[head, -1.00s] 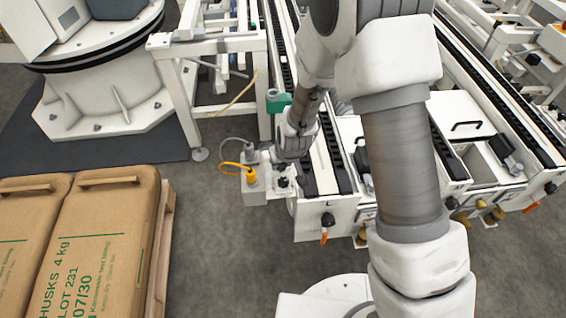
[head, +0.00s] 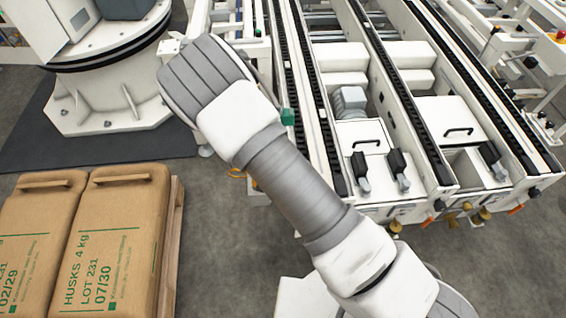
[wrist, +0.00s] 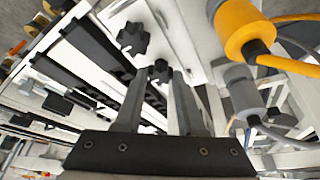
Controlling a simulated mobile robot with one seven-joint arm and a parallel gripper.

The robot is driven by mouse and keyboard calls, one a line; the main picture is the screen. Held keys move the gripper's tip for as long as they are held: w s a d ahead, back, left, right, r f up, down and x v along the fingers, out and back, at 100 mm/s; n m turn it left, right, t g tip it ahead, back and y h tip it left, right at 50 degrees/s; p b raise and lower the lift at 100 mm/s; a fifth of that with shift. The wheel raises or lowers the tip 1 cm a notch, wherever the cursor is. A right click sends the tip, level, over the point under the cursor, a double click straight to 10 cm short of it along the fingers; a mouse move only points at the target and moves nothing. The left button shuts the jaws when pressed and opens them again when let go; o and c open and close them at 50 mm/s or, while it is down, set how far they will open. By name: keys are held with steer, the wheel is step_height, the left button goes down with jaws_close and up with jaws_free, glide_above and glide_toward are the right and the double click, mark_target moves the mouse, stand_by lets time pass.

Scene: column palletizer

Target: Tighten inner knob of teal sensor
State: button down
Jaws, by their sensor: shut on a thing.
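The teal sensor (head: 287,116) shows only as a small teal block beside my arm, at the left side of the conveyor in the head view. In the wrist view, one black star knob (wrist: 160,71) sits between the fingertips of my gripper (wrist: 158,84), which is shut on it. A second black star knob (wrist: 133,38) stands up and to the left, clear of the fingers. The teal part is not visible in the wrist view. My arm hides the gripper and both knobs in the head view.
An orange connector (wrist: 240,27) and a grey connector (wrist: 242,90) with cables stand close right of the fingers. Conveyor rails (head: 316,90) run behind. Brown sacks (head: 110,235) on a pallet lie left, with bare floor between.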

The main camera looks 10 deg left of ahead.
steer(key=shift+m, duration=0.4)
steer(key=c, duration=0.5)
jaws_free()
steer(key=shift+p, duration=0.3)
steer(key=p+v, duration=0.5)
steer(key=v, duration=1.2)
steer(key=shift+a+r, duration=0.25)
steer(key=shift+a, duration=0.05)
steer(key=shift+w, duration=0.1)
